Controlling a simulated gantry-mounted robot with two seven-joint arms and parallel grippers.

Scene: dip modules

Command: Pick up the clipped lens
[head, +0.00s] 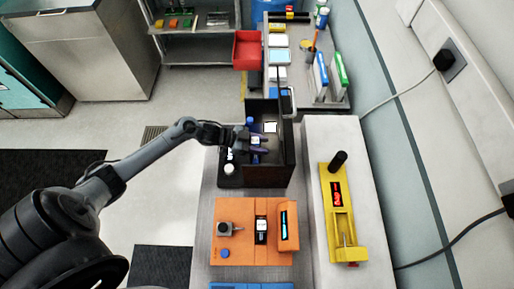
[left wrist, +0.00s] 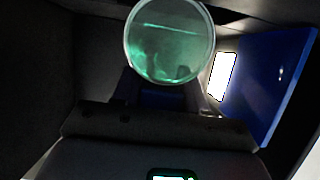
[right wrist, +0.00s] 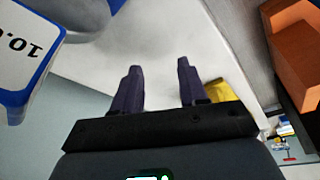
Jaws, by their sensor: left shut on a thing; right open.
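The lens is a round, greenish, see-through disc with a pale rim (left wrist: 170,42) at the top middle of the left wrist view. My left gripper (left wrist: 165,92) is shut on it from below, and the disc stands up beyond the fingers. The clip itself is too dark to make out. In the head view my left gripper (head: 254,142) reaches from the left into a dark, open-topped box (head: 270,176); the lens is too small to tell there. My right gripper (right wrist: 159,70) is open and empty in its wrist view, and is out of the head view.
A blue panel (left wrist: 275,85) and a bright white patch (left wrist: 221,76) are right of the lens. An orange module (head: 235,248) lies in front of the box. A yellow device (head: 338,215) stands on the white ledge to the right. A red bin (head: 248,50) is behind.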

